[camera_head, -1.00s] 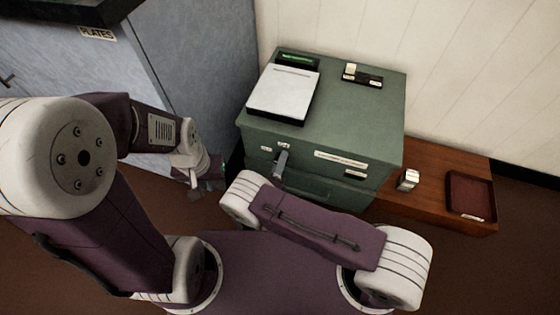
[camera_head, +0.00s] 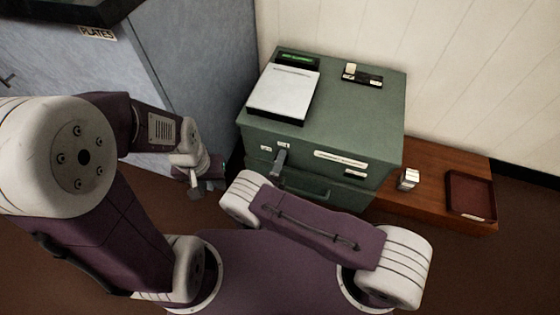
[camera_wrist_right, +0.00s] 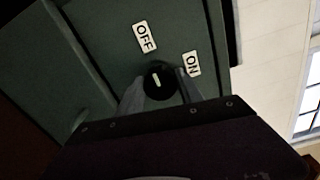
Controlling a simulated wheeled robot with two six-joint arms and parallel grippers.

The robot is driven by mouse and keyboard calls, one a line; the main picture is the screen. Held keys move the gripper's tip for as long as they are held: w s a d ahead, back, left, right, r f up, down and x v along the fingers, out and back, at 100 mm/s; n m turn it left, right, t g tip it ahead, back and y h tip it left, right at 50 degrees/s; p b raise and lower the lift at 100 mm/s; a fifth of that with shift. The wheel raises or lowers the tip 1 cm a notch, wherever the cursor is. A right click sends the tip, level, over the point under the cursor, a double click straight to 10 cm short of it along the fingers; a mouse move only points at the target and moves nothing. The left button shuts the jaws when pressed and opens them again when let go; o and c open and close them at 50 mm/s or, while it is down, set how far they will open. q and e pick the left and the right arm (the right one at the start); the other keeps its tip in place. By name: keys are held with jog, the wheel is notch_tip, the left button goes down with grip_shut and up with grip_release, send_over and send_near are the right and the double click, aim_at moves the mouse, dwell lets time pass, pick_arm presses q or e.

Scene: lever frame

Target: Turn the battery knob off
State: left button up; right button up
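The battery knob (camera_wrist_right: 160,84) is round and black with a white pointer line. In the right wrist view its pointer is turned toward the OFF label (camera_wrist_right: 144,36), and the ON label (camera_wrist_right: 192,63) is at upper right. My right gripper (camera_wrist_right: 160,92) has one finger on each side of the knob, close against it, and appears shut on it. In the head view my right gripper (camera_head: 279,163) is at the green cabinet's front (camera_head: 310,160), just below the labels, and hides the knob. My left gripper (camera_head: 197,190) hangs left of the cabinet, away from it; its fingers are too small to read.
A white-topped device (camera_head: 283,92) and a small black block (camera_head: 363,76) are on the cabinet top. A wooden bench (camera_head: 440,205) on the right holds a metal piece (camera_head: 409,179) and a dark red tray (camera_head: 471,194). A grey-blue cabinet (camera_head: 200,60) stands at the left.

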jog(key=shift+o, duration=1.4)
